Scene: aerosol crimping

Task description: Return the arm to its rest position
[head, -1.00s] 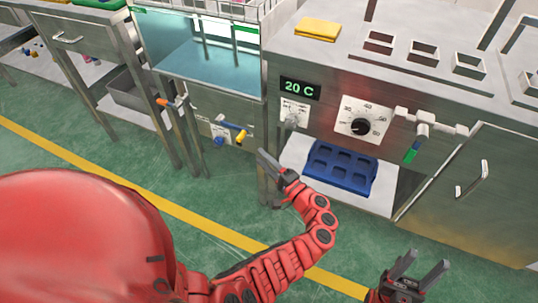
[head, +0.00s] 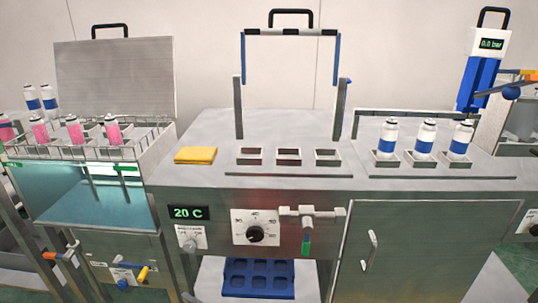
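Neither of my grippers nor any part of my arms shows in the head view now. The steel machine bench (head: 390,185) fills the middle, with a green "20 C" display (head: 189,213) and a dial (head: 255,233) on its front. A lever valve with a green grip (head: 306,243) sits right of the dial. A blue tray with compartments (head: 258,278) lies on the shelf below, and no gripper is seen beside it.
Pink cans (head: 74,130) stand in a rack over the water bath (head: 95,200) at left. White-and-blue cans (head: 424,137) stand in holders at right. A yellow cloth (head: 195,155) lies beside three empty square holders (head: 289,156). A blue pressure device (head: 480,75) stands at far right.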

